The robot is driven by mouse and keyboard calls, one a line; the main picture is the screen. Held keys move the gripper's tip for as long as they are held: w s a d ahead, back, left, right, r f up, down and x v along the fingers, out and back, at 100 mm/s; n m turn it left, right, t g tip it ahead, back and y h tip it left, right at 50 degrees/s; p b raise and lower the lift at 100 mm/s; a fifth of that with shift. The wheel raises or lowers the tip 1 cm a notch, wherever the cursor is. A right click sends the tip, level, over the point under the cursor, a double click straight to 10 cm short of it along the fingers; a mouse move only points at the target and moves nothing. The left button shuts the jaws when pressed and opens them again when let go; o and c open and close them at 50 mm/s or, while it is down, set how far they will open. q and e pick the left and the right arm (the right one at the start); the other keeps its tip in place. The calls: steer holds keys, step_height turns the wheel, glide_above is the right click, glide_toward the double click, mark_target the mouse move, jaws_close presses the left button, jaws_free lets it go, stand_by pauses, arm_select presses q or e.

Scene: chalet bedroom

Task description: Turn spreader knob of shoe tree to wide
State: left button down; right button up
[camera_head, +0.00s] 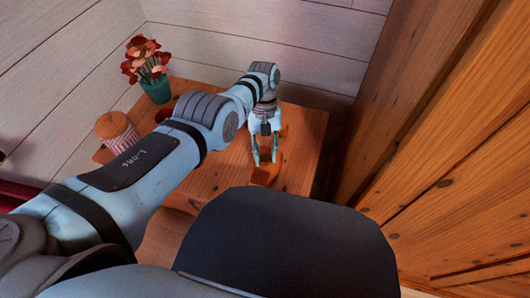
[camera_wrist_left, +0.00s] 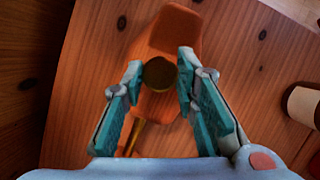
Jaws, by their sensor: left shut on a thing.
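The orange wooden shoe tree (camera_head: 263,175) lies on the wooden table near its front edge, partly hidden by my gripper in the head view. In the left wrist view, the shoe tree (camera_wrist_left: 176,30) runs between my fingers, with a dark round knob (camera_wrist_left: 159,76) in a brass-coloured rim on it. My left gripper (camera_head: 265,161) points down over the shoe tree. In the left wrist view, the left gripper (camera_wrist_left: 160,67) is shut on the knob, a finger on each side. The knob's setting cannot be read. My right gripper is not in view.
The table (camera_head: 305,135) is bare to the right of the gripper. A teal pot with red flowers (camera_head: 156,90) and a striped container (camera_head: 117,132) stand at the left. A wooden panel (camera_head: 430,110) rises close on the right; a plank wall is behind.

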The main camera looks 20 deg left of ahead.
arm_select(q)
steer(key=c, duration=1.3)
jaws_free()
